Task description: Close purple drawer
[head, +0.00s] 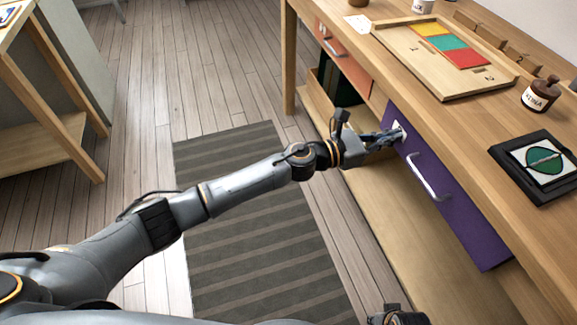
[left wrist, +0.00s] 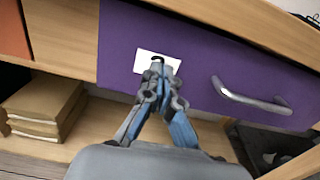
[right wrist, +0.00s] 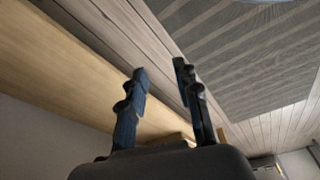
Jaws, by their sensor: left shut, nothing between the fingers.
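The purple drawer (head: 450,197) is set under the workbench top, with a silver bar handle (head: 428,178) on its front. Its front looks close to the bench edge; I cannot tell whether a small gap is left. My left gripper (head: 398,135) is shut and empty, its fingertips at the white label (left wrist: 157,63) on the drawer front, left of the handle (left wrist: 250,97). Whether they touch is hard to tell. My right gripper (right wrist: 159,72) is open and empty, away from the drawer, pointing at the floor and a wooden board.
An orange drawer (head: 343,60) is farther left under the bench. The bench top (head: 440,115) holds a wooden tray (head: 405,52), a brown bottle (head: 540,94) and a black frame (head: 510,165). A striped rug (head: 255,230) lies on the clear floor. A lower shelf (head: 365,205) runs below.

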